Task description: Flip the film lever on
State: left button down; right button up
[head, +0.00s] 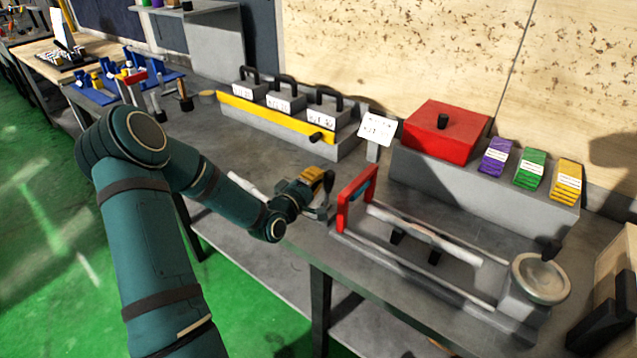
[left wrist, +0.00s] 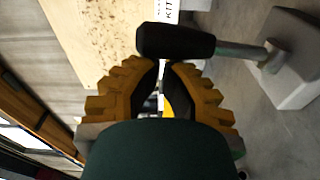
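A lever with a black grip (left wrist: 176,41) and a silver rod lies across the upper part of the left wrist view. Its rod runs right to a grey block (left wrist: 290,60). My left gripper (left wrist: 163,68) has its yellow ribbed fingers drawn together, with only a narrow gap at the tips. The tips are just below the black grip; whether they touch it I cannot tell. In the head view my left gripper (head: 322,184) is above the bench front, left of a red frame (head: 356,197). A black knob (head: 316,138) shows by the yellow-barred box. My right gripper is out of view.
A white sign (head: 377,128) stands behind the gripper. A red box (head: 446,130) and purple, green and yellow stacks (head: 530,168) sit on a grey block to the right. A fixture with a round metal disc (head: 540,277) is at the right front.

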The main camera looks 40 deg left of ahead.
aim_at(330, 181)
pick_arm(q)
jog(key=shift+d+m+b, duration=0.5)
jog(key=shift+d, duration=1.3)
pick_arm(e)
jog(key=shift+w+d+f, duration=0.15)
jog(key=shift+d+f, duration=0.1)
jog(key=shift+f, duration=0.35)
pick_arm(q)
jog(key=shift+d, duration=0.1)
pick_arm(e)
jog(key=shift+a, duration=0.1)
